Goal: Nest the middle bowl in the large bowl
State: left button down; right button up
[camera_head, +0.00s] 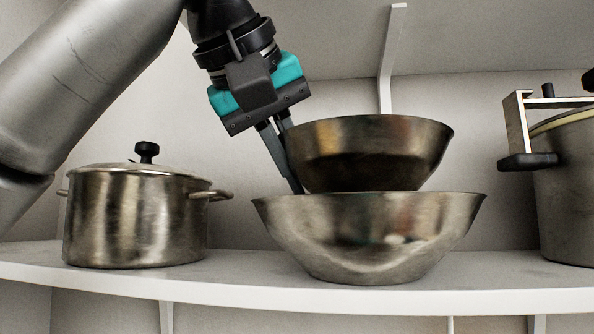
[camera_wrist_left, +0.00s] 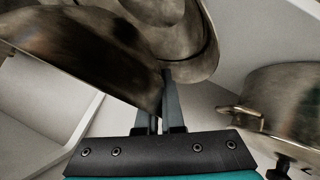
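The middle bowl (camera_head: 370,150), of dull brownish metal, is roughly level above the large bowl (camera_head: 370,235). Its lowest part is hidden by the large bowl's front rim, so I cannot tell whether they touch. The large bowl stands upright on the shelf. My left gripper (camera_head: 291,160) comes down from the upper left, its fingers close together around the middle bowl's left rim. In the left wrist view the middle bowl (camera_wrist_left: 80,45) runs down to the fingers (camera_wrist_left: 160,110), and the large bowl (camera_wrist_left: 205,55) lies beyond. My right gripper is not in view.
A lidded metal pot (camera_head: 135,220) with a black knob stands left of the bowls; it also shows in the wrist view (camera_wrist_left: 285,95). A larger pot (camera_head: 570,190) with a bracket-like handle stands at right. The white shelf (camera_head: 230,285) has a curved front edge. A wall is behind.

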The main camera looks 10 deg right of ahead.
pick_arm(q)
jog(key=shift+f, duration=0.25)
dwell(0.4)
jog(key=shift+f+b, duration=1.5)
jog(key=shift+b, duration=0.1)
jog(key=shift+f, duration=0.3)
jog(key=shift+f+b, duration=0.7)
jog(key=shift+b, duration=0.15)
jog(key=c, duration=1)
grip_release()
jog(key=shift+f, duration=0.1)
jog(key=o, duration=0.4)
